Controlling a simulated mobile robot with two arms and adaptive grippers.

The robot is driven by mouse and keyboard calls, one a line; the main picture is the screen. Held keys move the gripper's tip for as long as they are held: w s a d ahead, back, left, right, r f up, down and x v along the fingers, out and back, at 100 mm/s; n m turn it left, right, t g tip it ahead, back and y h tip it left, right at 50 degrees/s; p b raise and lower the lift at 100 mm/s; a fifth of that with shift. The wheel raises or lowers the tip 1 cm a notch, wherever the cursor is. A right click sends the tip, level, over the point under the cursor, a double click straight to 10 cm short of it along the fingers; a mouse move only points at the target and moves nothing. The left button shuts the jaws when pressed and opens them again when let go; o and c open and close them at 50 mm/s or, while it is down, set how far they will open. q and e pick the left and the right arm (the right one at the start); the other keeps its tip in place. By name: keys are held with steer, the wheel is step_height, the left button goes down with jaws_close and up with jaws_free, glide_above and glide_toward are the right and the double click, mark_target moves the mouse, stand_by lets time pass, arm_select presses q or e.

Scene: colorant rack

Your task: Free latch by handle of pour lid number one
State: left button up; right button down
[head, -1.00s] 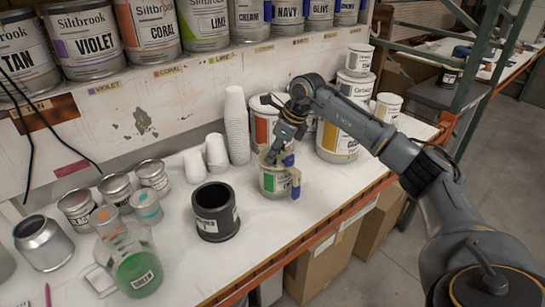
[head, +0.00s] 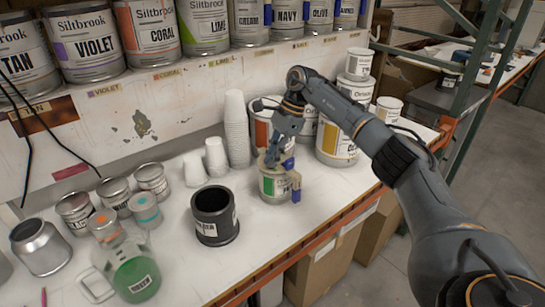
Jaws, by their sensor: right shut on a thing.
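A small can (head: 273,187) with a white, green and orange label stands upright on the bench. It wears a tan pour lid (head: 292,177) with blue parts, one on top and one hanging at its right side. My right gripper (head: 271,158) reaches down onto the lid's top from above and behind. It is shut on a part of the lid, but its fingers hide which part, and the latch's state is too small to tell. My left gripper is not in view.
A black cup (head: 215,215) stands left of the can. Stacked white cups (head: 237,130) and large cans (head: 338,140) stand behind. Small tins (head: 115,190) and a green-filled jug (head: 134,272) are at left. The bench's front edge (head: 318,225) is close to the can.

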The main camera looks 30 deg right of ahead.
steer(key=shift+n, duration=0.5)
steer(key=c, duration=1.7)
jaws_free()
steer(key=shift+c, duration=0.2)
steer(key=v, duration=1.2)
steer(key=shift+w, duration=0.2)
